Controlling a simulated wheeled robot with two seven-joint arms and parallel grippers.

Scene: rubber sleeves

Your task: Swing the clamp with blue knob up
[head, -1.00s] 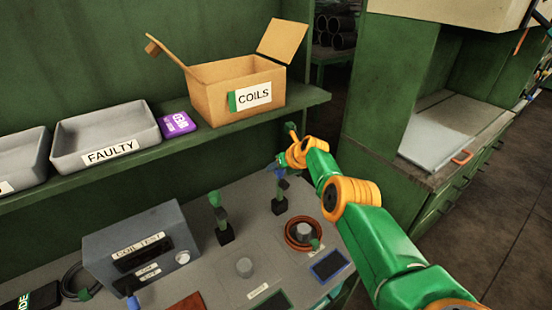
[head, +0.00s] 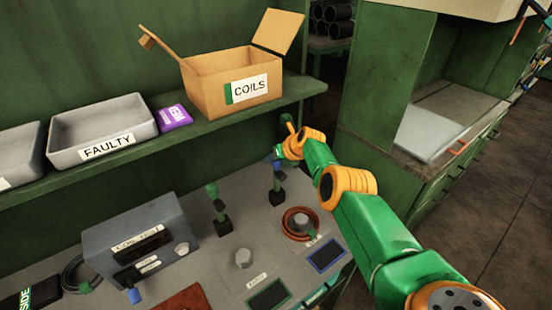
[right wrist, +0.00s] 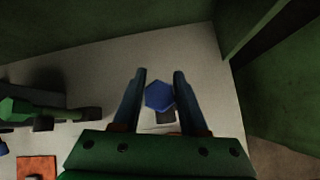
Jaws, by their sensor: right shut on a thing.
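The clamp with the blue knob (head: 277,182) stands on the grey bench top, its dark base and stem rising below my right gripper (head: 274,158). The blue knob (right wrist: 159,96) shows as a hexagon between the two fingers of my right gripper (right wrist: 159,73) in the right wrist view. The gripper is shut on this knob, which is largely hidden by the gripper in the head view. How far the clamp's arm is swung is hard to tell. A similar clamp with a green knob (head: 212,190) stands to its left. My left gripper is out of view.
A copper-coloured coil ring (head: 300,223) lies right of the clamp around a grey post. The coil tester box (head: 140,240) stands at the left. A shelf above holds the COILS box (head: 205,90), the FAULTY tray (head: 103,132) and a purple pack (head: 174,117).

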